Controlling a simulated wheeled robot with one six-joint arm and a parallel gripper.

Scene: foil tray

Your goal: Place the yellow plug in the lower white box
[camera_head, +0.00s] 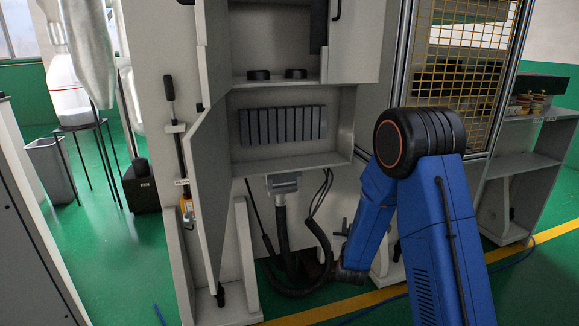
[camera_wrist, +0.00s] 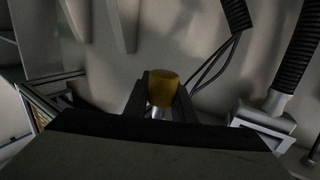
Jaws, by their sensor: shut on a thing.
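The yellow plug (camera_wrist: 163,88) sits upright between the two dark fingers of my gripper (camera_wrist: 162,98) in the wrist view. The fingers are shut on it, and a pale metal part shows below its yellow top. In the head view I cannot make out the plug. My blue arm reaches down at the right, with its end low beside the cabinet. The lower white box (camera_head: 300,163) is the open compartment of the cabinet with a row of dark slots (camera_head: 283,125) at its back. My gripper is below and to the right of it.
A grey connector with a black hose (camera_head: 284,184) hangs under the box; a ribbed hose (camera_wrist: 292,60) shows at right in the wrist view. Thin black cables (camera_head: 320,195) hang nearby. An open white door (camera_head: 210,190) stands left. Two black knobs (camera_head: 258,75) sit on the shelf above.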

